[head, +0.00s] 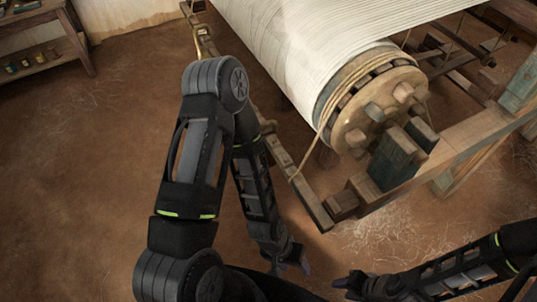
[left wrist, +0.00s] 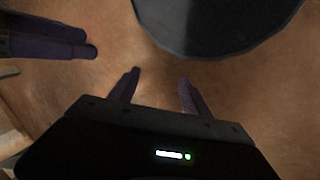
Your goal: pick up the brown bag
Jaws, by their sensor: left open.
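I see no brown bag in either view. My left gripper (head: 293,267) hangs low over the brown floor, in front of the loom's near corner in the head view. In the left wrist view its two purple fingers (left wrist: 160,76) stand apart with only bare floor between them. My right gripper (head: 347,284) is at the bottom of the head view, just right of the left one. Purple fingers at the upper left of the left wrist view (left wrist: 60,40) appear to be its fingers. Whether they are parted is unclear.
The loom's big roller with white warp (head: 290,55) and its wooden end wheel (head: 375,112) fill the upper right. A wooden beam (head: 315,208) lies close to my left forearm. A wooden shelf (head: 40,45) stands at the far left. The floor (head: 75,190) at left is clear.

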